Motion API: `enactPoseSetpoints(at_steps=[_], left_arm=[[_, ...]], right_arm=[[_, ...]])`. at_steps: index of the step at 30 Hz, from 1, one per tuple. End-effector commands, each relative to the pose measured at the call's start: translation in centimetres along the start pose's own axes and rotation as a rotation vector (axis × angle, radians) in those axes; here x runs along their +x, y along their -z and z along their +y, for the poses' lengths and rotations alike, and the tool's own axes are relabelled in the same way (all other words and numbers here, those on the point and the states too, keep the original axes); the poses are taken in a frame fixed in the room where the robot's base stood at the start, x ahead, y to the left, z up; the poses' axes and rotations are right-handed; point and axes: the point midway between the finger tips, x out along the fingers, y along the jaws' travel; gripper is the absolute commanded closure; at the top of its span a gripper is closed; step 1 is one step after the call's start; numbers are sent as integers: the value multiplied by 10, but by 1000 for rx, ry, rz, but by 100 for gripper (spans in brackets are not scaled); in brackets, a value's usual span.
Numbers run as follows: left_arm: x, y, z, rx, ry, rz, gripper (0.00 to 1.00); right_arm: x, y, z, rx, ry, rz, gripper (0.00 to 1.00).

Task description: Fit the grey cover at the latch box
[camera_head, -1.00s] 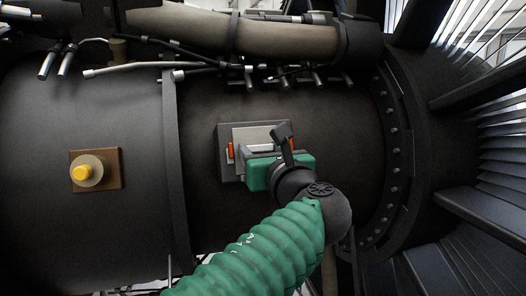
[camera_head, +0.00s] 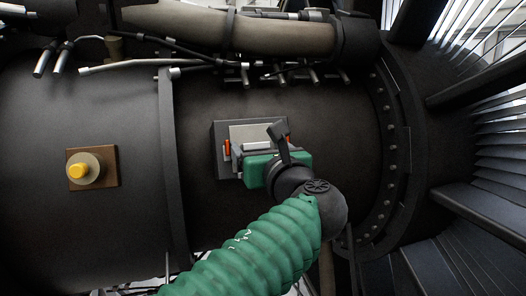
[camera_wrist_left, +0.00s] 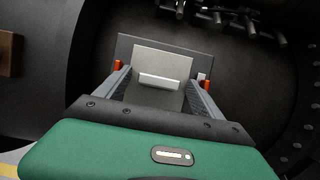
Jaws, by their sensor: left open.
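The grey cover (camera_head: 250,131) is a light flat plate with a pale bar handle, lying at the latch box (camera_head: 220,135) on the engine casing. In the left wrist view the cover (camera_wrist_left: 172,60) sits in front of the dark box plate (camera_wrist_left: 127,46), with an orange latch on each side. Whether it is fully seated cannot be told. My left gripper (camera_head: 257,148) is at the cover's lower part. In the wrist view its open fingers (camera_wrist_left: 160,82) stand either side of the cover and handle. My right gripper is not in view.
A yellow knob (camera_head: 79,171) on a brown plate sits on the casing to the left. Pipes and hoses (camera_head: 230,32) run above the box. A raised band (camera_head: 171,150) lies left of the box, and a bolted flange with fan vanes is at right.

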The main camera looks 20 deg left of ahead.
Motion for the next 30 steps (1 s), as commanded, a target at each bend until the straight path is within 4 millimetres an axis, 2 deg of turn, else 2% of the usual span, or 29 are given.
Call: enactPoseSetpoints(at_steps=[5, 12, 18, 24, 30], left_arm=[[-22, 5, -1, -3, 4, -1, 20], [-92, 6, -3, -3, 6, -2, 20], [-142, 5, -4, -1, 4, -1, 20], [-165, 2, -4, 2, 1, -1, 20], [-167, 1, -4, 2, 0, -1, 20]], right_arm=[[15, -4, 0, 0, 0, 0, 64], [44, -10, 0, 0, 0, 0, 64], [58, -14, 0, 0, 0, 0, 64], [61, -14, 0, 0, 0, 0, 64], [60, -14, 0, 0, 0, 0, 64]])
